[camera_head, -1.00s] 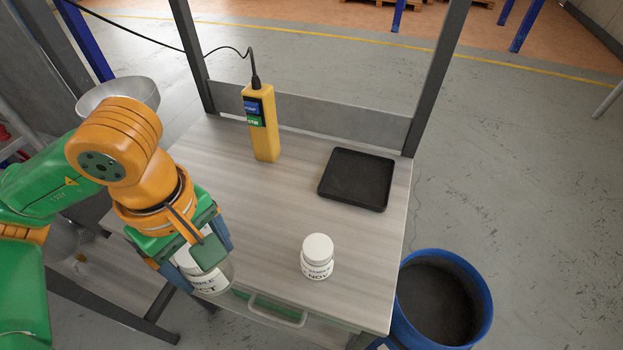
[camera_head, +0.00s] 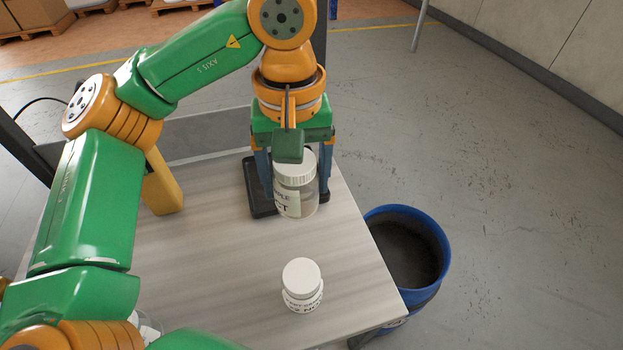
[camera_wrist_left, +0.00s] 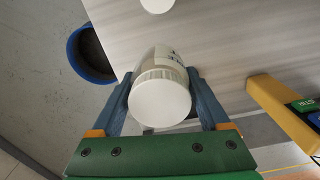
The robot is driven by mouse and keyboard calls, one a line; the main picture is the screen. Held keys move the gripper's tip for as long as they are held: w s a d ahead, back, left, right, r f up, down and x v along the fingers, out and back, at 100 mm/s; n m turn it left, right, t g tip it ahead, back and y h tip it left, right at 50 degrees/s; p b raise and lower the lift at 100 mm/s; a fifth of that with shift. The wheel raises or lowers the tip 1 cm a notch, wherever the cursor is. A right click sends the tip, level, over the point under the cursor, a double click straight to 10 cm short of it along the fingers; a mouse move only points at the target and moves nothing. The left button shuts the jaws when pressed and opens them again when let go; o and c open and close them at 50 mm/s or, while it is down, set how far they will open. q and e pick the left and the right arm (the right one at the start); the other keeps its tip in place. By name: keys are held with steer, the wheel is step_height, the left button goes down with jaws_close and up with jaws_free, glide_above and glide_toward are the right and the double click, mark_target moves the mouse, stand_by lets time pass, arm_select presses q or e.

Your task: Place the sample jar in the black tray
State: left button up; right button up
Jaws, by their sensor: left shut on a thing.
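My left gripper (camera_head: 294,178) is shut on the sample jar (camera_head: 293,195), a clear jar with a white lid and a label. The jar is upright in the head view, in front of the black tray (camera_head: 260,208) and hiding much of it. The head view does not show clearly whether the jar touches anything below. In the left wrist view the jar's white lid (camera_wrist_left: 160,98) sits between the two blue fingers (camera_wrist_left: 160,105). The tray is mostly hidden there behind the jar and gripper. My right gripper is not in view.
A smaller white jar (camera_head: 302,286) stands near the table's front. A yellow handheld device (camera_head: 162,187) stands at the left, partly behind my arm. A blue bin (camera_head: 436,252) is on the floor right of the table (camera_head: 225,262). The table's middle is clear.

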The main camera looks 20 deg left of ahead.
arm_select(q)
steer(key=w+a+f+p, duration=0.1)
steer(key=w+a+f, duration=0.3)
steer(key=a+f, duration=0.1)
steer(key=w+a+f+p, duration=0.2)
steer(key=w+a+f, duration=0.3)
steer(key=shift+w+a+p, duration=0.15)
steer(key=shift+w+p, duration=0.1)
steer(key=shift+p, duration=0.05)
step_height(320, 180, down, 3)
steer(key=shift+r+p, duration=0.15)
steer(key=shift+p, duration=0.5)
steer(key=shift+f+b, duration=0.3)
steer(key=shift+f, duration=0.1)
steer(key=o, duration=1.6)
steer(key=shift+r, duration=0.65)
step_height(320, 180, up, 11)
steer(key=shift+r+b, duration=0.15)
steer(key=shift+b, duration=0.55)
